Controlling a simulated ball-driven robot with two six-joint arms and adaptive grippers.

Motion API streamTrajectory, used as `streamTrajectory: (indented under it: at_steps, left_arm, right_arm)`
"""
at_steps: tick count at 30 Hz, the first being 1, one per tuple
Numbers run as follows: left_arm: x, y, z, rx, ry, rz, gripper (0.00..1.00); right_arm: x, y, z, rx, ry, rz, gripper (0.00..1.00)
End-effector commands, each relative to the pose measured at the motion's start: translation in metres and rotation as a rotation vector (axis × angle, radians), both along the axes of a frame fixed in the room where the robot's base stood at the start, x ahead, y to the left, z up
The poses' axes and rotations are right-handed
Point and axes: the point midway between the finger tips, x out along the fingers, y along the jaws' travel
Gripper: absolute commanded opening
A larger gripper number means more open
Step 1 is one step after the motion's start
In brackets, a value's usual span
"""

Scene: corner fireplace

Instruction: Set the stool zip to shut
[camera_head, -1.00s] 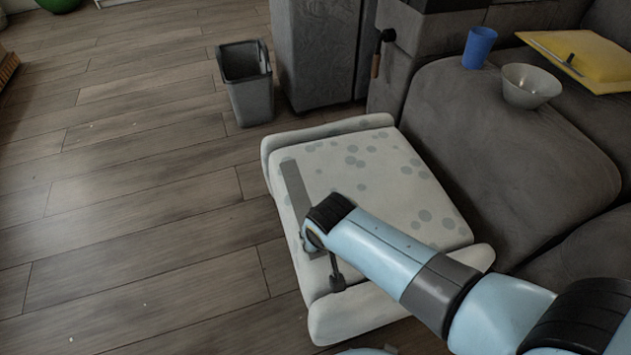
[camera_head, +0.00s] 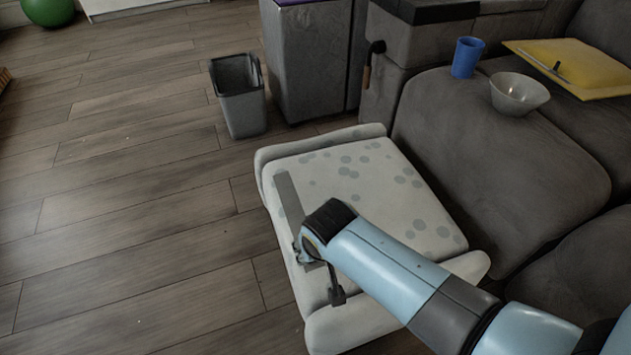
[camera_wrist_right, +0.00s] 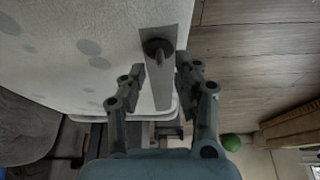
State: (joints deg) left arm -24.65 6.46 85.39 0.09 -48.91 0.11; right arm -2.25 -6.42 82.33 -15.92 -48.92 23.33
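The stool (camera_head: 375,185) is a pale cushioned block with grey spots. A flat grey strip (camera_head: 288,198), seemingly the zip's track, runs along its left side. In the right wrist view, a dark round knob with a short stem, seemingly the zip pull (camera_wrist_right: 158,48), sits on the strip (camera_wrist_right: 162,92). My right gripper (camera_wrist_right: 161,66) is open, its fingers on either side of the strip, with the knob just beyond and between the fingertips. No contact is visible. In the head view my right arm hides the strip's near end and most of the gripper. My left gripper is out of view.
A bin (camera_head: 240,97) and grey cabinet (camera_head: 312,60) stand behind. The wooden floor at left is clear.

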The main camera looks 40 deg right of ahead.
Motion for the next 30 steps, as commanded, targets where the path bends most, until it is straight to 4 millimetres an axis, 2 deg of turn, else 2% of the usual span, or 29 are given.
streamTrajectory:
  at_steps: [4,9,30]
  left_arm:
    - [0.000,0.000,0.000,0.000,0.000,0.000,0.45]
    - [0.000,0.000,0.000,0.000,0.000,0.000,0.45]
    - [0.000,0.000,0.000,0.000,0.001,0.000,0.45]
  right_arm:
    - [-0.009,0.003,0.022,0.001,-0.001,-0.001,0.32]
    - [-0.015,0.005,0.037,0.000,0.000,0.000,0.32]
    - [-0.016,0.005,0.040,-0.001,0.001,0.000,0.32]
